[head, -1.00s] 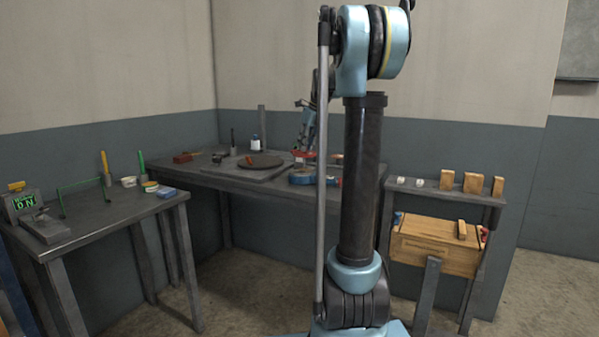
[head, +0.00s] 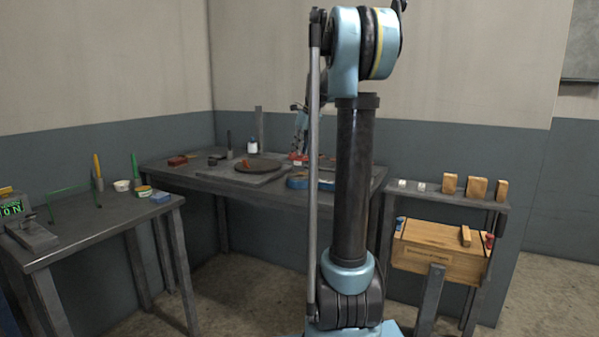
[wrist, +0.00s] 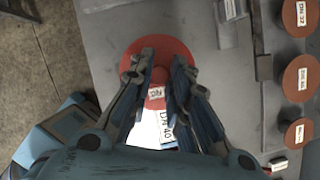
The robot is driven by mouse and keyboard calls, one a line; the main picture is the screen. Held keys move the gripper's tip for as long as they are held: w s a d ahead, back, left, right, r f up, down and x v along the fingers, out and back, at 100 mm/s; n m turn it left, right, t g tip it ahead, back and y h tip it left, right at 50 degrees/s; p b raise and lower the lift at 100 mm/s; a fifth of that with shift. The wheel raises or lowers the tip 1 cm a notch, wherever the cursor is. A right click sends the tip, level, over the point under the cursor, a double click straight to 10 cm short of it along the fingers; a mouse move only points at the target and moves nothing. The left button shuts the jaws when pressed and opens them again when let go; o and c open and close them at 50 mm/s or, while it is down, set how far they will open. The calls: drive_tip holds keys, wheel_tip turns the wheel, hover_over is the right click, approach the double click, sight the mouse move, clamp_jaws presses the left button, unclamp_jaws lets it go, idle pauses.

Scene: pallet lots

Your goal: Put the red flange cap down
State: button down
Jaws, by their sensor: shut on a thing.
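The red flange cap (wrist: 165,44) is a round disc in the wrist view, with a raised grip bearing a small white label. My gripper (wrist: 164,62) is shut on the cap's middle, one finger on each side. A white card marked DN 40 (wrist: 167,130) shows below the cap, between the fingers. The cap is over a grey bench top (wrist: 225,90); I cannot tell whether it touches. In the head view, my gripper (head: 301,150) is small and partly hidden behind my arm, over the back bench (head: 215,180).
Several red discs with DN labels (wrist: 298,78) stand in a column at the right of the wrist view, beside dark blocks. A blue tool (wrist: 50,130) lies at lower left. The head view shows a dark round plate (head: 258,166) on the bench and a wooden box (head: 440,248) at right.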

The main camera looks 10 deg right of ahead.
wheel_tip(320, 180, down, 7)
drive_tip(key=shift+f, duration=0.15)
idle(0.4)
drive_tip(key=c, duration=1.5)
unclamp_jaws()
drive_tip(key=v, duration=1.2)
drive_tip(key=shift+s, duration=0.2)
